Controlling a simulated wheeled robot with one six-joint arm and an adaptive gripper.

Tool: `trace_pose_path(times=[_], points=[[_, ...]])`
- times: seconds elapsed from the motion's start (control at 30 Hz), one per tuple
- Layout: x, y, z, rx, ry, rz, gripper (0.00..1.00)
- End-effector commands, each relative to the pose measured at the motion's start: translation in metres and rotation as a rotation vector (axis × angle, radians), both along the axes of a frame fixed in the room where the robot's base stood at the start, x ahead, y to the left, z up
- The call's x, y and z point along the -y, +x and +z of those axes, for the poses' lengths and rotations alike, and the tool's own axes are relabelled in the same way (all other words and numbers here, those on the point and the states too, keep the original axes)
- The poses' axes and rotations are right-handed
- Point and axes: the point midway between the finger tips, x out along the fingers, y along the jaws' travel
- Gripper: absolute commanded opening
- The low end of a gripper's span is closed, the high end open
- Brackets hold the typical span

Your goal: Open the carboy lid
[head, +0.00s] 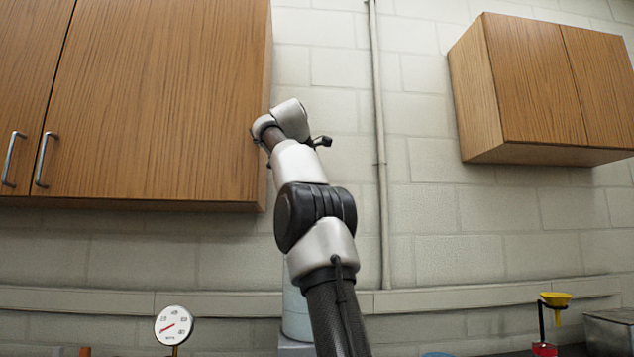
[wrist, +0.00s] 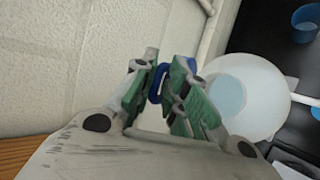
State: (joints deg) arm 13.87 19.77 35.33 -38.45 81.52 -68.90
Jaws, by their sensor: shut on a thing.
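In the wrist view, my gripper (wrist: 161,72) has its two green-padded fingers shut on a small dark blue ring-like piece, which looks like the carboy lid (wrist: 156,84). The fingers hide part of it. A whitish round vessel, which looks like the carboy (wrist: 268,92), is right of the fingers, with a pale blue circle (wrist: 228,95) on it that looks like its open mouth. The blue piece appears apart from that circle. In the head view, a pale blue cylinder (head: 295,318), probably the carboy, is partly hidden behind my arm. My fingers are hidden there.
A wooden wall cabinet (head: 150,100) is close left of my arm, and another (head: 545,85) hangs at the right. A pipe (head: 380,150) runs down the block wall.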

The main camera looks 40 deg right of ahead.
Motion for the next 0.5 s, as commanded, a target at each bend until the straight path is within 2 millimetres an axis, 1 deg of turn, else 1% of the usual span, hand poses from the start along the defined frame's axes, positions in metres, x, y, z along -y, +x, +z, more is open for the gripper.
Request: trace_pose_path(times=[0.03,0.1,0.13,0.5], points=[[-0.0001,0.0005,0.0007,0.002,-0.002,0.003,0.18],[-0.0002,0.0005,0.0007,0.001,-0.002,0.002,0.31],[-0.0002,0.0004,0.0006,0.001,-0.002,0.002,0.33],[-0.002,-0.0003,0.0011,0.0,-0.001,0.002,0.33]])
